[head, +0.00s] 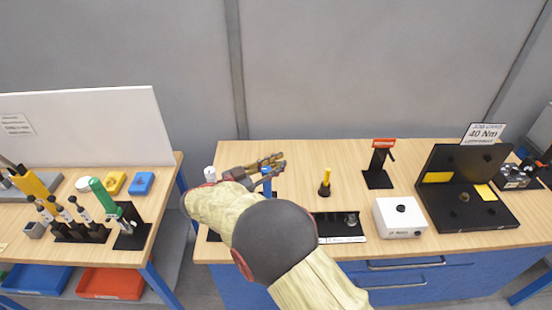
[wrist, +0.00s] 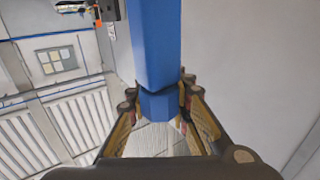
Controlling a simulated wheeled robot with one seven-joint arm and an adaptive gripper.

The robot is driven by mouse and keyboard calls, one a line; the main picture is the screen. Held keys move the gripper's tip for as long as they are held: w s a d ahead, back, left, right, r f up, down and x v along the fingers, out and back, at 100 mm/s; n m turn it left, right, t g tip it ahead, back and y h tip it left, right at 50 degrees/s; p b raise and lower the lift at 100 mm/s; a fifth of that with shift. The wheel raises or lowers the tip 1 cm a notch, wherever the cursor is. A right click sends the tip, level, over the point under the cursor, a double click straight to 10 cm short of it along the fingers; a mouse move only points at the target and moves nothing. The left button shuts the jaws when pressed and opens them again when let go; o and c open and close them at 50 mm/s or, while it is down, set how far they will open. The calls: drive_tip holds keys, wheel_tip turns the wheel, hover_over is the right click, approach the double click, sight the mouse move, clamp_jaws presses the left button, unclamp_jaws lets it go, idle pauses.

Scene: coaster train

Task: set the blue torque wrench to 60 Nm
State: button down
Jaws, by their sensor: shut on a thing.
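The blue torque wrench shows as a blue bar with a faceted lower part in the wrist view (wrist: 155,40); a small blue piece of it shows beside my fingers in the head view (head: 267,183). My gripper (head: 272,164) is over the left part of the right bench. Its fingers (wrist: 158,84) are shut on the wrench from both sides. The wrench's scale and setting cannot be read, and most of it is hidden behind my arm in the head view.
A yellow-and-black tool (head: 325,184), a black stand with a red top (head: 378,165), a white box (head: 400,217) and a black fixture (head: 438,200) stand to the right. A card (head: 483,133) reads 40 Nm. Green and black tools (head: 103,195) stand on the left bench.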

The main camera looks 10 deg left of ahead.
drive_tip(key=shift+s+d+m+g+h+p, duration=0.2)
drive_tip(key=shift+m+g+h, duration=0.25)
drive_tip(key=shift+g+h, duration=0.15)
drive_tip(key=shift+s+d+m+g+h+p, duration=0.1)
drive_tip(key=shift+m+g+h+p, duration=0.05)
drive_tip(key=shift+m+g+h, duration=0.4)
drive_tip(key=c, duration=1.5)
unclamp_jaws()
drive_tip(key=shift+c, duration=0.2)
drive_tip(key=v, duration=1.2)
drive_tip(key=shift+o, duration=0.2)
drive_tip(key=shift+w, duration=0.1)
